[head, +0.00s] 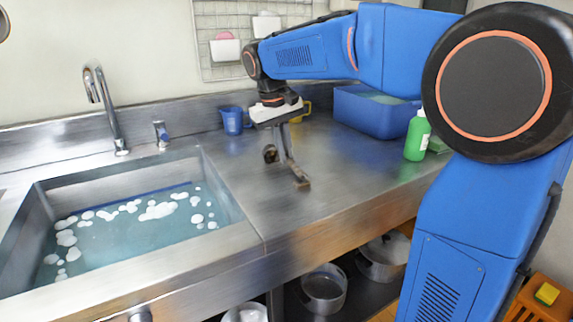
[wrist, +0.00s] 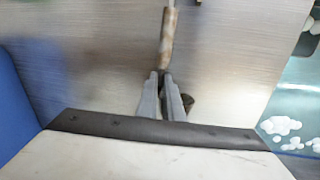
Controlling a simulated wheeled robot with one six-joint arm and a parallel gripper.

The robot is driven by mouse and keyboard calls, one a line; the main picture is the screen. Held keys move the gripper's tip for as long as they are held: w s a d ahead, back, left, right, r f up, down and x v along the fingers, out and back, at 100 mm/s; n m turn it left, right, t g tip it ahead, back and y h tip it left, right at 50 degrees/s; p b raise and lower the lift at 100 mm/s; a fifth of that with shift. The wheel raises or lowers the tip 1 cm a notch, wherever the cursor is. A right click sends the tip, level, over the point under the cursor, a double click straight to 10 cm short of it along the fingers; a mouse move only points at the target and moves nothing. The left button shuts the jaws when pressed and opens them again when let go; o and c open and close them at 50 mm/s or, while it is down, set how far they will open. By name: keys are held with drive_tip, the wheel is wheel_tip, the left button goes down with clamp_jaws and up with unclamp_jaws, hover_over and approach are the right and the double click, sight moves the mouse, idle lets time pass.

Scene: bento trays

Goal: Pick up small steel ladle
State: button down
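The small ladle has a worn brown-grey handle (head: 301,183) and a dark round bowl (head: 270,153). It is near the middle of the steel counter, below my gripper (head: 289,163), which points down. In the wrist view the handle (wrist: 168,38) runs up and away from the fingertips, and the dark bowl (wrist: 188,103) shows partly behind the right finger. My gripper (wrist: 163,74) has its two grey fingers drawn together on the ladle at the handle. Part of the ladle is hidden by the fingers. I cannot tell whether it touches the counter.
A sink (head: 221,161) with foamy water is on the left, under a tap (head: 105,105). A blue mug (head: 232,121), a yellow mug (head: 307,107), a blue tub (head: 358,117) and a green bottle (head: 417,137) stand on the counter. The counter's front is clear.

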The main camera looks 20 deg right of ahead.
wheel_tip(320, 180, up, 10)
idle(0.8)
